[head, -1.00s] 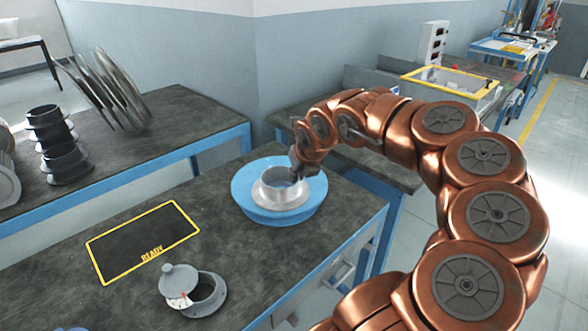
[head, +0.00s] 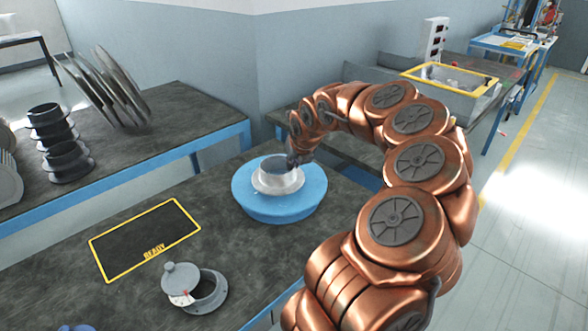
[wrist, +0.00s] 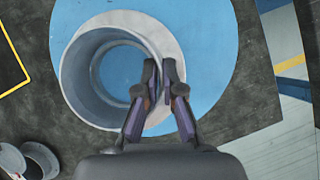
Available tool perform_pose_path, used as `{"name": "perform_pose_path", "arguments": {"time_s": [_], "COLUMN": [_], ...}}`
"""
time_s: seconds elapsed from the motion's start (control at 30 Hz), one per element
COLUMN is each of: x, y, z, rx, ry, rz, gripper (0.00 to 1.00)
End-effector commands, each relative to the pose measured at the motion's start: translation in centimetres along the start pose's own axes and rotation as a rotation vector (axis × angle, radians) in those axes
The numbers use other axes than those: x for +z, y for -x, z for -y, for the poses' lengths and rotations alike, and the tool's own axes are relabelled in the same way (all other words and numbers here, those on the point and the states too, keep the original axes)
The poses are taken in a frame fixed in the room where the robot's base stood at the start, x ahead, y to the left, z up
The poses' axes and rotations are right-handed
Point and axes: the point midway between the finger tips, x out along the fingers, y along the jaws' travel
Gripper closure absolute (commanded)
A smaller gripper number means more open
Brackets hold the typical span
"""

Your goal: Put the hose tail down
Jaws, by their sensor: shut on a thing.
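The hose tail (head: 278,182) is a pale grey short tube with a wide flange. It is upright over the round blue disc (head: 295,208) on the bench; I cannot tell whether it touches the disc. My gripper (head: 294,162) is at its far right side. In the wrist view my gripper (wrist: 160,75) is shut on the right wall of the hose tail (wrist: 84,82), one finger inside and one outside. The blue disc (wrist: 212,85) shows through the tube and around it.
A yellow-outlined dark area marked READY (head: 145,240) lies empty at the left. A grey flanged fitting with a lidded cap (head: 205,292) stands at the front. Black stacked fittings (head: 67,160) and leaning discs (head: 105,90) stand on the back bench (head: 185,125).

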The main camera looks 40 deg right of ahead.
Motion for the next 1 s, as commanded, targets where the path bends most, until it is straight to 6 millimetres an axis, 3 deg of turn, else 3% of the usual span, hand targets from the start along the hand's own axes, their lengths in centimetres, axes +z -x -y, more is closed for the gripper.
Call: {"name": "perform_pose_path", "arguments": {"time_s": [0.3, 0.6, 0.63, 0.83, 1.0], "x": [-1.2, -1.3, -1.3, -1.3, -1.3], "y": [-1.9, -2.1, -2.1, -2.1, -2.1], "z": [0.0, 0.0, 0.0, 0.0, 0.0], "rx": [-0.001, 0.0, 0.0, 0.0, 0.0], "ry": [0.0, 0.0, 0.0, 0.0, 0.0], "rz": [0.0, 0.001, 0.001, 0.0, 0.0], "gripper": [1.0, 1.0, 0.91, 0.7, 0.69]}}
